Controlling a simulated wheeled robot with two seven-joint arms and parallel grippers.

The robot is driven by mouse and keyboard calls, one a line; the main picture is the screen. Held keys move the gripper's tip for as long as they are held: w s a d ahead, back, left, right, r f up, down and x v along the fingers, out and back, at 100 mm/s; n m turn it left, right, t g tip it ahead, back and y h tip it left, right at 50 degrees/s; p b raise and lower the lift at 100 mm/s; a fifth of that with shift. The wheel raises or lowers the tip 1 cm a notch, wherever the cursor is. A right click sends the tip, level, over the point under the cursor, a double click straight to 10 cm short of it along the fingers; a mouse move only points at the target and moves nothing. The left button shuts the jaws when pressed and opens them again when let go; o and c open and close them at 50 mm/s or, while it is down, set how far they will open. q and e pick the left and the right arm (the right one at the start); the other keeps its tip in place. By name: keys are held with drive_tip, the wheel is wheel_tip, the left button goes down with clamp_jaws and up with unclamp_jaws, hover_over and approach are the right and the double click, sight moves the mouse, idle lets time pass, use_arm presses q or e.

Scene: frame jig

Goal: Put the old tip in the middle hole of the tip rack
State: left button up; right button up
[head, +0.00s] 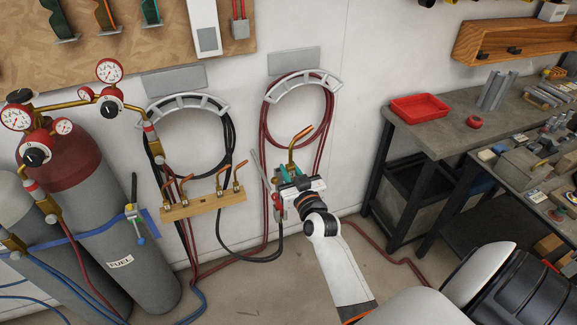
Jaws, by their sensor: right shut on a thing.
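The tip rack (176,213) is a wooden bar on the wall, left of centre in the head view. Bent copper tips stand in it on the left (185,184) and on the right (238,176). The middle of the bar shows no tip. My right gripper (288,174), with teal fingers, is to the right of the rack and apart from it. It is shut on the old tip (301,134), a bent copper tube whose end points up and right. The tip's lower end is hidden by the fingers. My left gripper is not in view.
Gas cylinders (138,265) with gauges stand at the left. Black hose (232,130) and red hose (328,125) hang on wall hooks around the rack and gripper. A workbench (440,135) with a red tray (420,107) is at the right.

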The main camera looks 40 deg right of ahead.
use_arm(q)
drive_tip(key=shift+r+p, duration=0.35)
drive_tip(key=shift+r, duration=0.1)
use_arm(e)
drive_tip(key=shift+v, duration=1.15)
use_arm(q)
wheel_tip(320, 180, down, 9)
drive_tip(key=b, duration=0.9)
use_arm(e)
drive_tip(key=s+a+f+n+y, duration=0.1)
drive_tip(key=s+a+y, duration=0.3)
drive_tip(key=s+a, duration=1.1)
drive_tip(key=shift+s+a+f+n, duration=0.25)
drive_tip(key=shift+s+a+n, duration=0.1)
drive_tip(key=shift+a+n, duration=0.45)
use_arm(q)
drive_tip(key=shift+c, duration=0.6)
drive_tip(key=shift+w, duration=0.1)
use_arm(e)
drive_tip(key=shift+d, duration=0.1)
